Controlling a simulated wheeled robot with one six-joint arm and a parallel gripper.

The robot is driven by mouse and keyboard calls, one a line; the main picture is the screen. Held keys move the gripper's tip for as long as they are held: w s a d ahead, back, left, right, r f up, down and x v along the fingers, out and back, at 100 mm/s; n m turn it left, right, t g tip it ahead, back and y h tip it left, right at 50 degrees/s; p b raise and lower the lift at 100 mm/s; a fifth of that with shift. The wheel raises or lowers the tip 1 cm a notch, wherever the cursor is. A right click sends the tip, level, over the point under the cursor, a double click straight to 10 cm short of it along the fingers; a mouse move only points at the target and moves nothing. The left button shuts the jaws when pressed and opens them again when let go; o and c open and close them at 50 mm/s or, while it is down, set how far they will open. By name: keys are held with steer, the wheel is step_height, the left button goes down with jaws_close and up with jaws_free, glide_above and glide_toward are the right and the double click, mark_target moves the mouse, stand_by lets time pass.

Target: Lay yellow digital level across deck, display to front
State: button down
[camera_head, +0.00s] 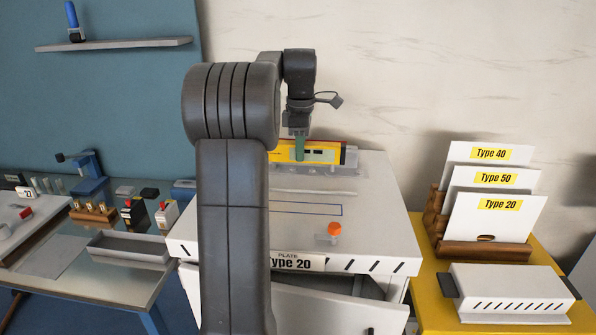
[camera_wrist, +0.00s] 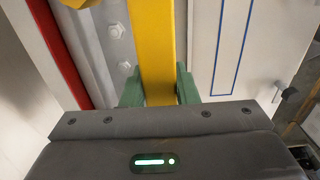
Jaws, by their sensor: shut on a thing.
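The yellow digital level (camera_head: 328,155) is near the back of the white deck (camera_head: 375,205), lying roughly left to right. A dark display shows on its face toward the head camera. My gripper (camera_head: 300,148), with green fingers, is shut on the level. In the wrist view the level (camera_wrist: 152,40) passes between the green fingers of my gripper (camera_wrist: 158,88). A grey bolted metal part (camera_wrist: 108,45) lies beside and below it. I cannot tell whether the level touches the surface beneath. My arm hides its left end in the head view.
An orange-capped item (camera_head: 334,229) stands near the deck's front, right of a blue outline (camera_head: 325,209). A drawer (camera_head: 340,309) below looks open. Type-labelled plates (camera_head: 495,215) stand in a wooden rack at right, behind a slotted white box (camera_head: 510,288). A bench with tools is left.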

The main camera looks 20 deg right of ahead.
mark_target(301, 183)
steer(key=shift+f+p, duration=0.4)
steer(key=shift+f, duration=2.85)
steer(key=shift+f, duration=0.1)
steer(key=c, duration=1.1)
jaws_free()
steer(key=shift+f, duration=0.1)
step_height(301, 183, up, 12)
steer(key=shift+r+b, duration=0.2)
steer(key=shift+b, duration=0.15)
